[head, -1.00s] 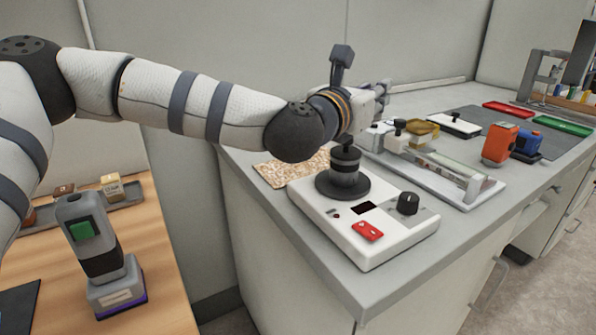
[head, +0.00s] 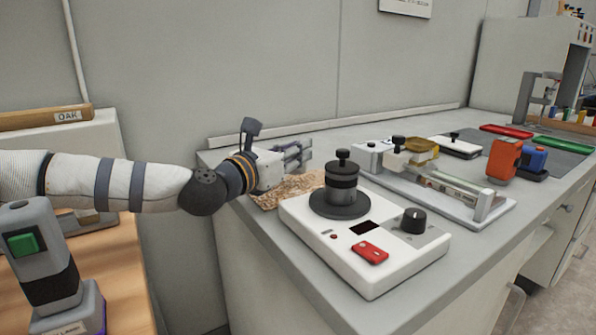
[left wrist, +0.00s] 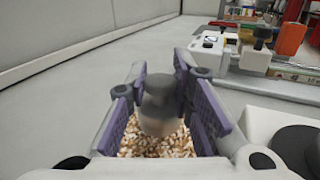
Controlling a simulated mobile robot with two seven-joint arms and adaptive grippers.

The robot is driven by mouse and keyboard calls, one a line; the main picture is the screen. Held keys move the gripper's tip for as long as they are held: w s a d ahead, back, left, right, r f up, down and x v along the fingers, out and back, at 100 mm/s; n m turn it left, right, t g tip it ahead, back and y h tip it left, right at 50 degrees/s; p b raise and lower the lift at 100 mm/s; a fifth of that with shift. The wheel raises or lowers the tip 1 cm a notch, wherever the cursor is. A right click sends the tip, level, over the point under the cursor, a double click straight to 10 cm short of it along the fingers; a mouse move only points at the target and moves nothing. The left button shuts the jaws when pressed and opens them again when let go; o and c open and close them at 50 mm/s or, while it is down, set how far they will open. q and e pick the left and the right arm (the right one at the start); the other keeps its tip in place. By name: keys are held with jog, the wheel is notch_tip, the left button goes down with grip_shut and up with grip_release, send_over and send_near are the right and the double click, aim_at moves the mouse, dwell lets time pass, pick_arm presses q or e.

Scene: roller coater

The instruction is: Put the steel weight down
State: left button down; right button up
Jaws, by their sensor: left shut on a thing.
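The steel weight (left wrist: 158,105), a grey cylinder with a darker top, sits between the purple-padded fingers of my left gripper (left wrist: 160,78) in the left wrist view. The gripper is shut on it. A speckled tan mat (left wrist: 140,142) shows just below the weight; I cannot tell whether the weight touches it. In the head view, my left gripper (head: 292,155) reaches over the back of the mat (head: 268,197), and the held weight cannot be made out.
A white device (head: 340,245) with a dark knobbed stack (head: 342,185) stands close to the right of the mat. A white rail fixture (head: 440,190) stands beyond it, then orange (head: 503,160) and blue (head: 531,160) items. The wall runs behind the counter.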

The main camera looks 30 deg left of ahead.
pick_arm(q)
notch_tip(320, 180, down, 3)
jog(key=shift+f+b, duration=0.2)
jog(key=shift+b, duration=0.35)
jog(key=shift+d+r, duration=0.1)
jog(key=shift+r, duration=0.2)
jog(key=shift+f, duration=0.2)
jog(key=c, duration=1.4)
grip_release()
jog(key=shift+r+p, duration=0.3)
jog(key=shift+r, duration=0.15)
jog(key=s, duration=0.4)
jog(key=s+a, duration=0.1)
jog(key=s, duration=0.1)
jog(key=shift+s+f, duration=0.2)
jog(key=shift+s, duration=0.2)
jog(key=shift+s+f, duration=0.1)
jog(key=shift+s, duration=0.25)
